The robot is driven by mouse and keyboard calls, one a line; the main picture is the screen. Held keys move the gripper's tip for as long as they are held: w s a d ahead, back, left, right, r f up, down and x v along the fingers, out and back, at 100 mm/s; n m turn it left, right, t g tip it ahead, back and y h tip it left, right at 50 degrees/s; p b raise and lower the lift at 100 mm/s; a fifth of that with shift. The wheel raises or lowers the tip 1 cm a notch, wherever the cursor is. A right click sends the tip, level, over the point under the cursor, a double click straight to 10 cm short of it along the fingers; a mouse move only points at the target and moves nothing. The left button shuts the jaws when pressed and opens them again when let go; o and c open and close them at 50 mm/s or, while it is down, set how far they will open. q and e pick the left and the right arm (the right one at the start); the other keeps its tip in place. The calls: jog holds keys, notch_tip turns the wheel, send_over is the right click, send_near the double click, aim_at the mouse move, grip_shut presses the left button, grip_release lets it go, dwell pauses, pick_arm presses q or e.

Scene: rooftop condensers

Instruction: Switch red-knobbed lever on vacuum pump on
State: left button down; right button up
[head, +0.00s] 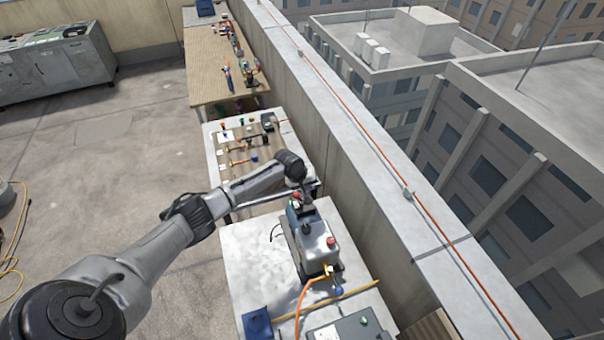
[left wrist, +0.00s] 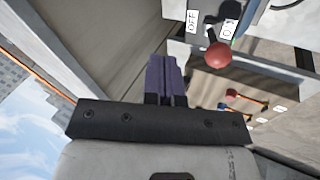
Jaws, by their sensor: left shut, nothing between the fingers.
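The vacuum pump (head: 316,248) stands on a light table below my left gripper in the head view. A red knob (head: 296,195) shows at its far end, close to the gripper. In the left wrist view the lever's round red knob (left wrist: 219,55) hangs on a short dark stem beside an OFF label (left wrist: 192,20) and an ON label (left wrist: 228,30). The knob is nearer the ON label in the picture; I cannot tell the switch state. My left gripper (head: 306,196) has its fingers (left wrist: 165,75) together and empty, left of the knob and apparently apart from it. My right gripper is not in view.
The pump's table (head: 245,265) also holds a blue object (head: 257,324), a grey case (head: 350,328) and an orange hose (head: 301,300). A parapet (head: 385,200) runs close along the right. Tables with tools stand beyond. The floor on the left is mostly clear.

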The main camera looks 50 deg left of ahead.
pick_arm(q)
jog(key=v, duration=0.8)
jog(key=shift+r+b, duration=0.2)
jog(key=shift+b, duration=0.1)
dwell(0.3)
